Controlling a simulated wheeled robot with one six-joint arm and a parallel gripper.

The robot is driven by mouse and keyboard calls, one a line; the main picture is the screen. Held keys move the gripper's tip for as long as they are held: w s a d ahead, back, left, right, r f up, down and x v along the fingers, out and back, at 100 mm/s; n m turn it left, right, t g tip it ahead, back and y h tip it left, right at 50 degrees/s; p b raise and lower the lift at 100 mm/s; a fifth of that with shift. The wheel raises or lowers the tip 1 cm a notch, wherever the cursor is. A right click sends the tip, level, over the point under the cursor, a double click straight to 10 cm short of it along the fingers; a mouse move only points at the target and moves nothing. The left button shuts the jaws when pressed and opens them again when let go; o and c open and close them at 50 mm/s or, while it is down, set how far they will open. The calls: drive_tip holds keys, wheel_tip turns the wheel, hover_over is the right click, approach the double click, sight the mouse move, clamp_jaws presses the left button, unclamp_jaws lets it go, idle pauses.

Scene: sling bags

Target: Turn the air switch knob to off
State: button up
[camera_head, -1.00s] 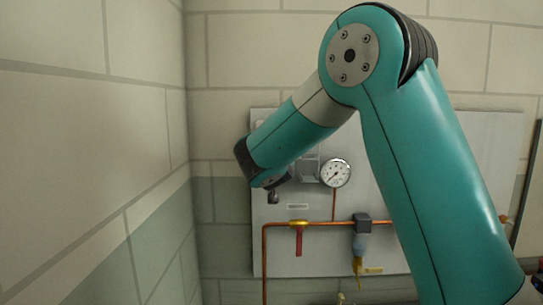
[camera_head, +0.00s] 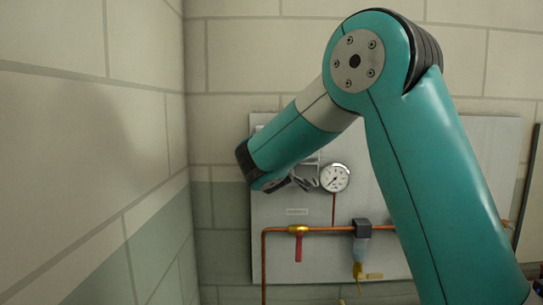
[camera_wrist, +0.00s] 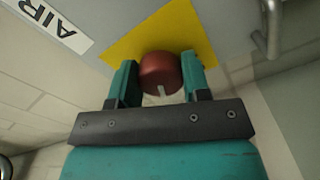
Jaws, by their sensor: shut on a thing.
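The red air switch knob (camera_wrist: 160,75) shows in the wrist view, mounted on a yellow plate (camera_wrist: 148,38). A pale line on the knob points toward the gripper's body in that picture. My gripper (camera_wrist: 159,66) has one teal finger on each side of the knob and is shut on it. A white label (camera_wrist: 48,24) reading "AIR" is on the panel at the upper left. In the head view, the knob cannot be made out; my arm covers that part of the panel.
The grey panel (camera_head: 285,250) carries a pressure gauge (camera_head: 335,177), a copper pipe (camera_head: 330,229) and a valve with a red handle (camera_head: 298,246). A brick wall (camera_head: 90,160) stands close on the left. A metal handle-like bar (camera_wrist: 270,28) is right of the knob.

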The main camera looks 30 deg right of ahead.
drive_tip(key=n+p, duration=0.1)
drive_tip(key=n, duration=0.3)
drive_tip(key=shift+r+n+p, duration=0.1)
drive_tip(key=shift+n+p, duration=0.2)
idle(0.3)
drive_tip(key=o, duration=0.9)
drive_tip(key=shift+b+v, duration=3.9)
drive_tip(key=shift+v, duration=4.8)
